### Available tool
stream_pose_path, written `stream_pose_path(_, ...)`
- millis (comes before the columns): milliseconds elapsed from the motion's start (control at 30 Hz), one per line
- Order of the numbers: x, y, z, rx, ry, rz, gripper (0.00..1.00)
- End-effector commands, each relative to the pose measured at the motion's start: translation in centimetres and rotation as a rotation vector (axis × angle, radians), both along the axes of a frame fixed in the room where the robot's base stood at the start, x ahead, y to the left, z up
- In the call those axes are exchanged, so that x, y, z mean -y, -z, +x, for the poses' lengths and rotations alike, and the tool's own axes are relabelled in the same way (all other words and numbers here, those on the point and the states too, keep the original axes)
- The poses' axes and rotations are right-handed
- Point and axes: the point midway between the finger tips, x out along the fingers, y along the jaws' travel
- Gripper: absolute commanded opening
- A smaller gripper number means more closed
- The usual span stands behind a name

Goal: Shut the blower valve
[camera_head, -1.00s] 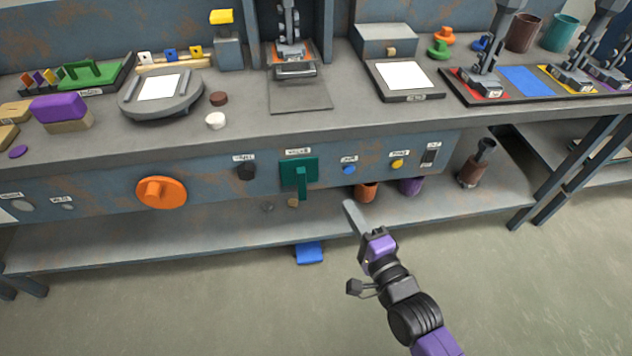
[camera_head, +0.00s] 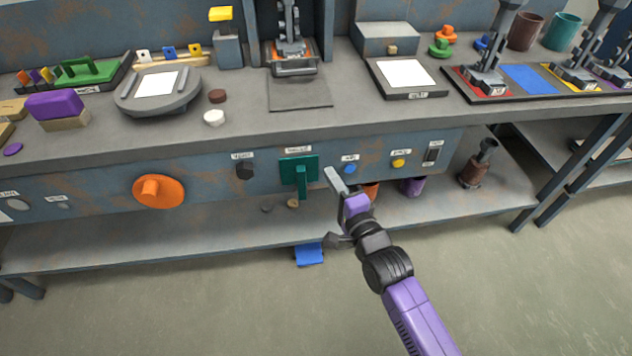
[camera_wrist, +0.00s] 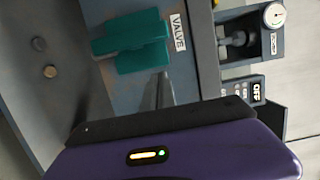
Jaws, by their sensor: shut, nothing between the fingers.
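The valve is a teal plate (camera_head: 288,170) on the front panel of the bench, with a teal lever (camera_head: 302,183) that hangs straight down in the head view. In the wrist view the teal lever (camera_wrist: 142,58) shows beside a label that reads VALVE (camera_wrist: 178,32). My gripper (camera_head: 331,173) is shut and empty, just right of the lever, apart from it in the head view. In the wrist view its fingers (camera_wrist: 162,84) point toward the lever; I cannot tell the exact gap.
On the same panel are an orange knob (camera_head: 158,191), a black knob (camera_head: 244,170), a blue button (camera_head: 350,169), a yellow button (camera_head: 398,163) and a dark switch (camera_head: 432,154). A lower shelf (camera_head: 200,232) runs beneath, with cups behind my gripper. A blue object (camera_head: 309,254) lies below the shelf edge.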

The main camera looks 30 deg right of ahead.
Motion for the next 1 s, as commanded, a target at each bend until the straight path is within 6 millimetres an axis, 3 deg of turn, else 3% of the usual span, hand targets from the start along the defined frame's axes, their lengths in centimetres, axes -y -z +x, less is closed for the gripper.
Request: stream_pose_path(1000, -3.8, 0.0, 1.1, 0.000, 0.000, -0.001, 0.00)
